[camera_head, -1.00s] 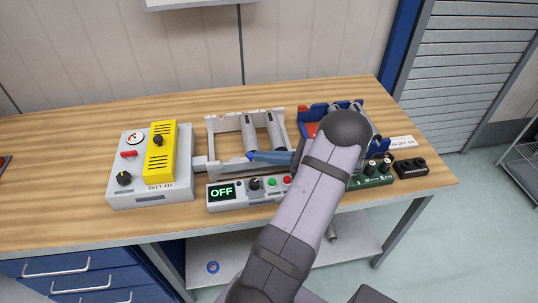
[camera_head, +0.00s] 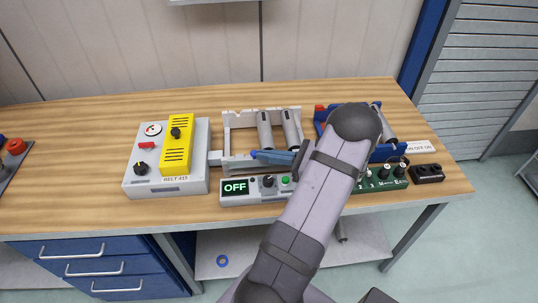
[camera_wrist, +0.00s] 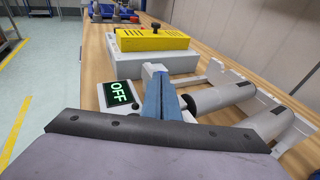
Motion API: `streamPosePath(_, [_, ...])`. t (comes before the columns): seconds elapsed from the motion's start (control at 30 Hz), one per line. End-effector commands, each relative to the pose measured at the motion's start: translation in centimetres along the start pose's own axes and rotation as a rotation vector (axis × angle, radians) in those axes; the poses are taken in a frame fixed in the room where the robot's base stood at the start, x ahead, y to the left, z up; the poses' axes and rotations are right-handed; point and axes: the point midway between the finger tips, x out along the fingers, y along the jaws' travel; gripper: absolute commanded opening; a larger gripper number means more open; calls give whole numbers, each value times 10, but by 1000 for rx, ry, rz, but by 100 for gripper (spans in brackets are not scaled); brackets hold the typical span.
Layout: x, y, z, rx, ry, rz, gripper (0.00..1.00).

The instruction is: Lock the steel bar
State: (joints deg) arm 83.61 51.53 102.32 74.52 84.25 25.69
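A white frame (camera_head: 226,135) stands mid-bench with two grey steel rollers or bars, a left one (camera_head: 265,131) and a right one (camera_head: 292,131). I cannot tell which is the steel bar meant. In the wrist view, the grey rollers (camera_wrist: 222,96) lie right of my gripper. My gripper (camera_head: 258,156) is low at the frame's front side, behind the control box with the OFF display (camera_head: 236,187). In the wrist view its blue fingers (camera_wrist: 157,97) appear together, with nothing clearly between them. Contact with the frame is unclear. My arm hides part of the control box.
A grey box with a yellow cover (camera_head: 177,143) stands left of the frame. A blue fixture (camera_head: 386,153) with rollers, partly behind my arm, stands right. A green knob panel (camera_head: 380,181) and a black block (camera_head: 427,174) lie in front. The bench's left part is mostly clear.

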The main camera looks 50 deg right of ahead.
Motion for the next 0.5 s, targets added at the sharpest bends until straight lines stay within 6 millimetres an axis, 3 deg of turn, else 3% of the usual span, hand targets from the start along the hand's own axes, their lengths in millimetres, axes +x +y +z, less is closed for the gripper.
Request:
streamPosePath(0.23, [-19,0,1,0,-3,0,0])
streamPosePath(0.5, [-69,-1,-4,-3,-1,-6,0])
